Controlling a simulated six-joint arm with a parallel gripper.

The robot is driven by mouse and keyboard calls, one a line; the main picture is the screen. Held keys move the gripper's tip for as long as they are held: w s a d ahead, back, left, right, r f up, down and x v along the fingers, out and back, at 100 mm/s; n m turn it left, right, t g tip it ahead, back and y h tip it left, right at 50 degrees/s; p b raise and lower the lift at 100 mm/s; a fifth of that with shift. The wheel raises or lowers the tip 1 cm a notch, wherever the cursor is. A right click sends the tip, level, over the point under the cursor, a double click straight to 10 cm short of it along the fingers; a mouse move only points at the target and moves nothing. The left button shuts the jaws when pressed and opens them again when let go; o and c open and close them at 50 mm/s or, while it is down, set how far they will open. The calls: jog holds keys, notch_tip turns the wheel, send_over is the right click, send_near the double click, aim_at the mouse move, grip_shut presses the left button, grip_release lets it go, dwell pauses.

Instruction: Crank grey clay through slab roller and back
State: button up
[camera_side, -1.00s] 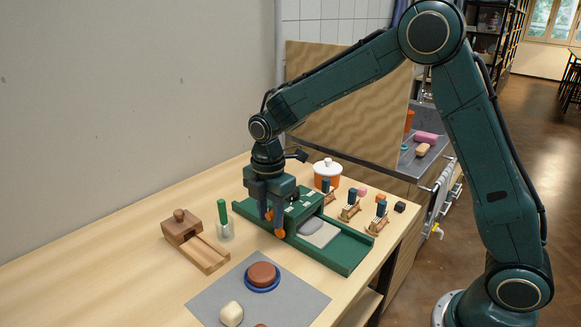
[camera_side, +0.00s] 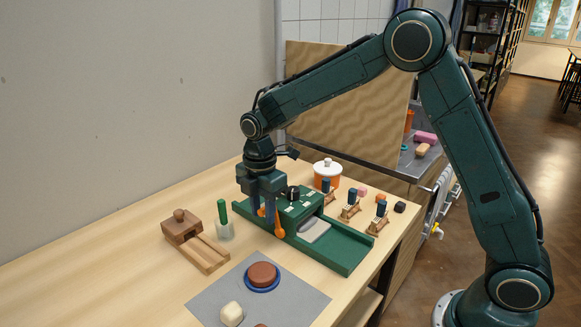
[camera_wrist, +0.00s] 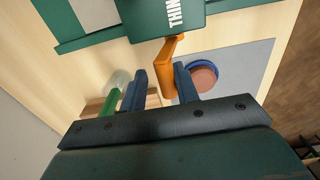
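The green slab roller (camera_side: 330,241) stands on the table, with a black knob on its housing. The grey clay (camera_side: 314,228) lies on a paler sheet at the roller's right-hand side. A pale flat sheet (camera_wrist: 95,13) also shows on the green bed in the wrist view. The orange crank (camera_wrist: 171,52) is on the roller's near side. My gripper (camera_side: 263,222) is down at the crank. Its fingers are apart, with the handle between them, close to the right finger in the wrist view (camera_wrist: 160,82). A gap shows on the other side of the handle.
A wooden block tool (camera_side: 183,228) and a green-handled tool in a clear cup (camera_side: 224,220) stand left. A grey mat (camera_side: 208,303) with a red-brown disc on a blue base (camera_side: 262,276) lies in front. An orange lidded pot (camera_side: 327,174) and small wooden stands (camera_side: 350,208) are behind.

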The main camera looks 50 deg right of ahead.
jog(key=shift+w+f, duration=0.25)
jog(key=shift+w, duration=0.35)
jog(key=shift+w+f, duration=0.2)
jog(key=shift+w, duration=0.35)
